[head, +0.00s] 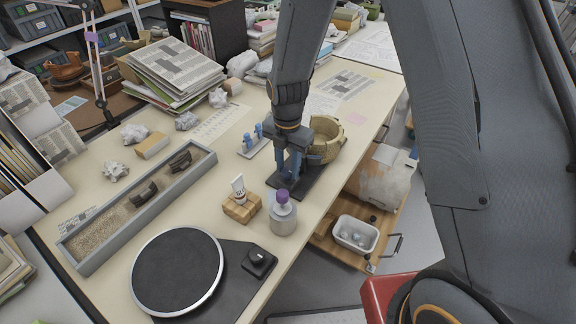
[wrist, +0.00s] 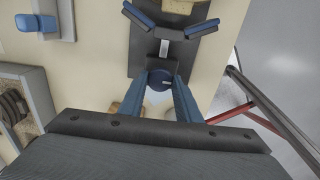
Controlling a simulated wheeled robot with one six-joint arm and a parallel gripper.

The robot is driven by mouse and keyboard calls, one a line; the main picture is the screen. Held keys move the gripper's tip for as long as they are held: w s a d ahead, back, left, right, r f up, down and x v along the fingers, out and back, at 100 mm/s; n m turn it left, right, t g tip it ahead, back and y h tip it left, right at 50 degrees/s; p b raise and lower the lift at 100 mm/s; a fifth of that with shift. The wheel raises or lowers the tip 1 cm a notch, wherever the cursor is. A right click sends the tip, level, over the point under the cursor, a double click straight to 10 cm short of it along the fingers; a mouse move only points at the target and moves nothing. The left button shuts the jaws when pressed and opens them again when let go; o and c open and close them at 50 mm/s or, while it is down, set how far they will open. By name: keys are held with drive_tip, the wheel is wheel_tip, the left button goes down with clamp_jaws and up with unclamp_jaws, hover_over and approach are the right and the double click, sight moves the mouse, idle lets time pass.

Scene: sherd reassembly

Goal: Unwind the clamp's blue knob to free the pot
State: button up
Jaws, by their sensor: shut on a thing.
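The clamp (wrist: 140,48) has a dark base and blue padded jaws, and it stands near the table's right edge. Its round blue knob (wrist: 160,80) sits between my gripper's blue fingers in the wrist view. My gripper (wrist: 172,90) is shut on the knob; in the head view my gripper (head: 290,172) points down at the clamp and hides the knob. The tan pot (head: 327,138) shows in the head view just behind and to the right of my gripper. Only a sliver of the pot (wrist: 178,6) shows at the wrist view's top edge, by the jaws. Whether the jaws touch it is unclear.
A purple-capped bottle (head: 283,213) and a wooden block with a tube (head: 241,206) stand in front of the clamp. A turntable (head: 178,272) and a sand tray with sherds (head: 95,232) lie to the left. A small stand with blue parts (head: 252,146) is beside the clamp.

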sight(287, 170)
drive_tip(key=shift+w+r, duration=0.1)
drive_tip(key=o, duration=1.1)
drive_tip(key=shift+c, duration=0.2)
drive_tip(key=shift+r+b, duration=0.8)
drive_tip(key=shift+r, duration=3.05)
